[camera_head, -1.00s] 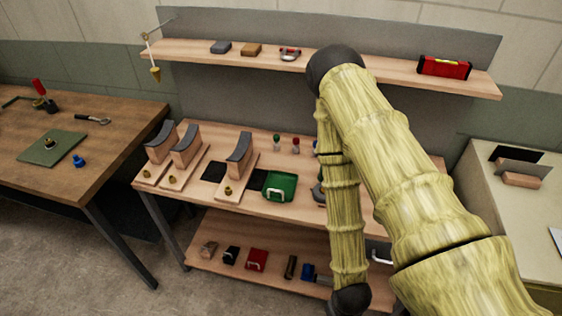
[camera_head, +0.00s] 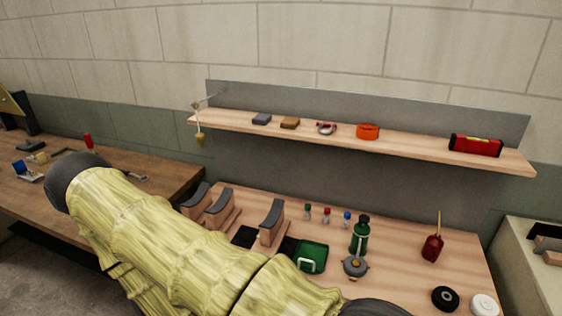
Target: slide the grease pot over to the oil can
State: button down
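A dark red can with a thin upright spout (camera_head: 432,247), which looks like the oil can, stands on the bench top at the right. A squat grey pot (camera_head: 355,267), which may be the grease pot, stands left of it, in front of a green bottle (camera_head: 361,238). A clear stretch of bench lies between pot and can. My arm crosses the lower left of the view, and my gripper is out of view.
A black disc (camera_head: 445,298) and a white disc (camera_head: 485,305) lie near the front right.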

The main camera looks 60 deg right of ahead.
aim_at(361, 234)
jog(key=u, duration=0.35)
jog(key=i, duration=2.05)
jog(key=z, duration=3.65)
jog(key=i, duration=0.4)
jog(key=z, duration=0.05)
